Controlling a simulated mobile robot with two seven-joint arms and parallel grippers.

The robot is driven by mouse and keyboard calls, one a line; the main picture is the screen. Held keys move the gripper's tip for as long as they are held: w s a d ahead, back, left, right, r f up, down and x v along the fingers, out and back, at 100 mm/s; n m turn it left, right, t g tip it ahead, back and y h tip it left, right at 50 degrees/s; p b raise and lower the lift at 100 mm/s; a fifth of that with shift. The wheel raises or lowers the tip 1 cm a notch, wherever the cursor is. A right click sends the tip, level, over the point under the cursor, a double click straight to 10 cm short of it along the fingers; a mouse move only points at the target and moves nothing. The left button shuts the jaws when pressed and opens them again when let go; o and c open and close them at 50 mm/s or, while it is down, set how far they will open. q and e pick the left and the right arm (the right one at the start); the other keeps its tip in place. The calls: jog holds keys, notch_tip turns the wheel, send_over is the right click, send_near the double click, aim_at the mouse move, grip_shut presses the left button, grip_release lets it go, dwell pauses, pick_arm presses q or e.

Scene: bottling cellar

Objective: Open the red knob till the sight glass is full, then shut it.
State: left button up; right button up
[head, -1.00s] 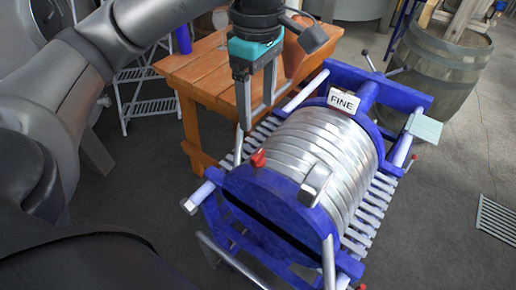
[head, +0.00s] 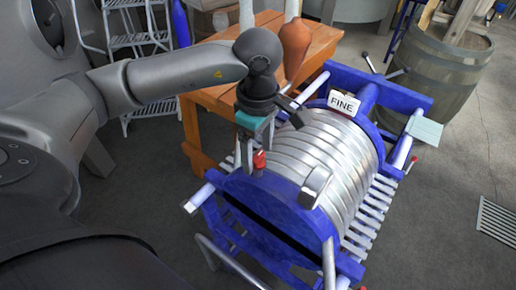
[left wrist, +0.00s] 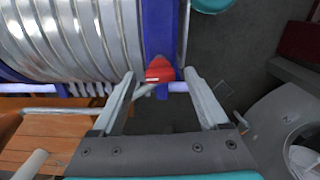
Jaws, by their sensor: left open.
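The red knob (head: 259,160) stands on the blue front end frame of a ribbed metal drum (head: 327,150), at its left side. My left gripper (head: 251,163) is open and points down around the knob. In the left wrist view the knob (left wrist: 159,69) shows between the two spread fingertips (left wrist: 160,76), with a gap on each side. I cannot tell whether the fingers touch it. I cannot make out a sight glass for sure. My right gripper is not in view.
A card reading "FINE" (head: 344,103) is on the drum's far end. An orange wooden bench (head: 205,97) with a brown vessel (head: 295,45) stands behind my left gripper. A barrel (head: 445,75) is at the back right.

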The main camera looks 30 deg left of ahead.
pick_arm(q)
grip_shut()
dwell(0.5)
jog(key=shift+n, duration=0.3)
jog(key=n+b, duration=0.2)
jog(key=shift+n, duration=0.3)
jog(key=n+b, duration=0.2)
jog(key=n, duration=0.2)
jog(key=shift+n, duration=0.3)
jog(key=n+b, duration=0.1)
jog(key=n, duration=0.3)
jog(key=shift+n+b, duration=0.3)
jog(key=n, duration=0.4)
jog(key=shift+n+b, duration=0.3)
jog(key=shift+b, duration=0.05)
